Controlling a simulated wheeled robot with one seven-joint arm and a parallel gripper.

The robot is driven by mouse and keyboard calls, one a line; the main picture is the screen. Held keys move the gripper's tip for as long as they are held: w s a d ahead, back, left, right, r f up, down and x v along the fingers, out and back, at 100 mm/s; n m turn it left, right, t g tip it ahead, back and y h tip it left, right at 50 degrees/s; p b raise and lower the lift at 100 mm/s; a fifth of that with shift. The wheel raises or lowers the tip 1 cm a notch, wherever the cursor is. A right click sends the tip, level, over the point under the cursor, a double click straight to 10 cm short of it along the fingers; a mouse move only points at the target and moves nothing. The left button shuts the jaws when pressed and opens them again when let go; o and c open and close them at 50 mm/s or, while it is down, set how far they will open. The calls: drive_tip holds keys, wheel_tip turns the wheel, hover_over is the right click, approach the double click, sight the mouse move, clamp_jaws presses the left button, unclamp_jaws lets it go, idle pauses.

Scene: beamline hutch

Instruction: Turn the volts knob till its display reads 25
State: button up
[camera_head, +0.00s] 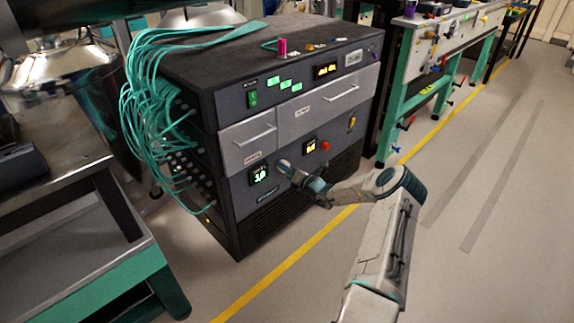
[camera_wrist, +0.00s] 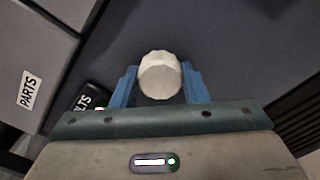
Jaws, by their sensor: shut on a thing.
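The volts knob (camera_wrist: 160,75) is a pale, faceted round knob on the dark front panel. In the wrist view my gripper (camera_wrist: 160,88) has its two blue fingers on either side of it, shut on it. Part of a black label ending in "LTS" (camera_wrist: 88,100) shows beside the left finger.
The dark equipment cabinet (camera_head: 225,105) has grey drawers, one labelled parts in the wrist view (camera_wrist: 30,90). A second small display (camera_head: 309,146) and a red knob (camera_head: 326,146) sit above my gripper. Teal cables (camera_head: 140,90) hang at the left. The floor at right is clear.

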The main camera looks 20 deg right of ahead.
drive_tip(key=m+p, duration=0.2)
drive_tip(key=m, duration=0.6)
drive_tip(key=shift+f+m, duration=0.15)
drive_tip(key=shift+m, duration=0.25)
idle(0.4)
drive_tip(key=o, duration=1)
drive_tip(key=shift+c, duration=0.2)
drive_tip(key=shift+s, duration=0.1)
drive_tip(key=p+v, duration=0.3)
drive_tip(key=v, duration=1)
drive_tip(key=shift+s, duration=0.35)
drive_tip(key=shift+d, duration=0.1)
